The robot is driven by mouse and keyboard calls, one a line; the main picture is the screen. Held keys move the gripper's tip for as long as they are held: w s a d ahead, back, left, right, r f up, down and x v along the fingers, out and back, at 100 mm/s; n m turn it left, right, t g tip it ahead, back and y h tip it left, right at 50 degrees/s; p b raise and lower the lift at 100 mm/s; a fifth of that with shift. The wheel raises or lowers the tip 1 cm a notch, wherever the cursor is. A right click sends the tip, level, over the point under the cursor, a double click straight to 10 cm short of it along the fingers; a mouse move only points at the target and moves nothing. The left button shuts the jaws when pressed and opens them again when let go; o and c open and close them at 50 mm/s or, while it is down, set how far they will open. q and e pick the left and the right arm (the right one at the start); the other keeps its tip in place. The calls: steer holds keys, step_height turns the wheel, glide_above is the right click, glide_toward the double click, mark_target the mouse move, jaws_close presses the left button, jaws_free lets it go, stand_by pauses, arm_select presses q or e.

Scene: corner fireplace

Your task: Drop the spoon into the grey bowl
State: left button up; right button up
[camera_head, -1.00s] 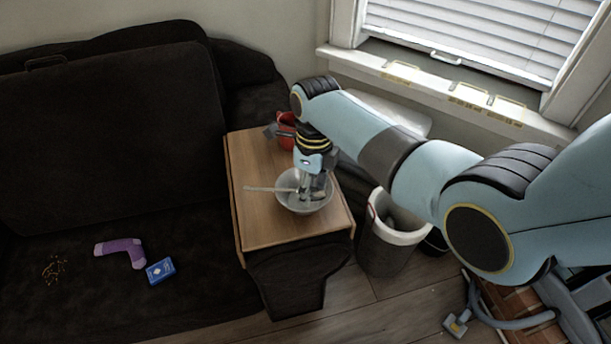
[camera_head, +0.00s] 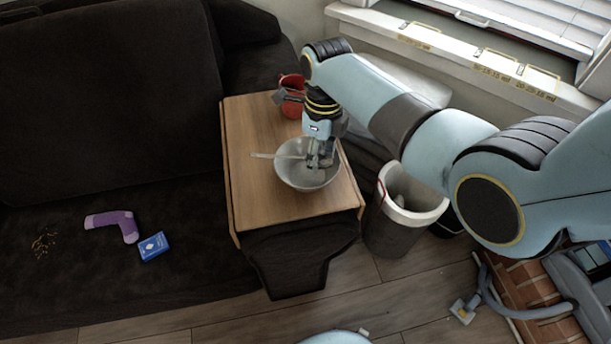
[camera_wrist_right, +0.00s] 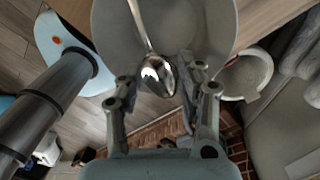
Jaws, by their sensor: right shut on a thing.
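The grey bowl (camera_head: 290,180) stands on the wooden top of a small table. My right gripper (camera_head: 320,162) points down over the right part of the bowl and is shut on the spoon. The spoon's handle (camera_head: 268,155) sticks out to the left past the bowl's rim. In the right wrist view the shiny spoon (camera_wrist_right: 156,72) lies between the fingers (camera_wrist_right: 163,85), with the grey bowl (camera_wrist_right: 112,30) behind it. The spoon seems to be above the bowl; its exact height is hard to tell. My left gripper is out of view.
A red mug (camera_head: 292,100) stands behind the bowl on the wooden table (camera_head: 245,200). A trash bin (camera_head: 385,225) stands right of the table. A dark sofa (camera_head: 100,270) at left holds a purple item (camera_head: 112,224) and a blue box (camera_head: 153,246).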

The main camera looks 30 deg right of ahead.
steer(key=shift+f, duration=0.1)
steer(key=o, duration=1.2)
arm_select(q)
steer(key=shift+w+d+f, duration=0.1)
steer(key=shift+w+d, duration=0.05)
arm_select(e)
steer(key=r, duration=1.2)
steer(key=shift+w+d, duration=0.25)
steer(key=shift+d, duration=0.1)
